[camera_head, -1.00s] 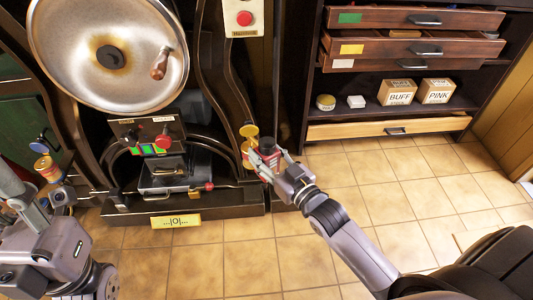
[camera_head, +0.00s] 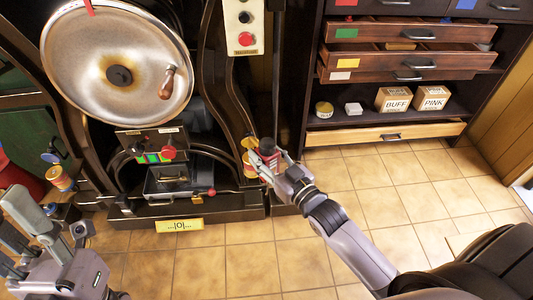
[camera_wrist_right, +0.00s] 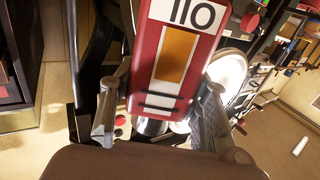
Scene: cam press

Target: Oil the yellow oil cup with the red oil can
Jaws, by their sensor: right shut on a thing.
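The red oil can (camera_head: 274,161) has a dark top in the head view. In the right wrist view its red body (camera_wrist_right: 142,75) fills the middle, with a white label and an orange panel. My right gripper (camera_head: 270,168) is shut on it, one finger on each side. The yellow oil cup (camera_head: 249,143) is on the machine's right side, just left of the can. A second yellow round part shows below it. Whether can and cup touch is unclear. My left gripper (camera_head: 38,235) is at the lower left, away from the can; its finger opening is unclear.
A large metal disc (camera_head: 150,50) with a wooden handle is on the machine at left. A red button panel (camera_head: 245,28) hangs above the cup. Open drawers (camera_head: 400,55) and BUFF and PINK boxes (camera_head: 394,98) stand at right. The tiled floor (camera_head: 260,268) is clear in front.

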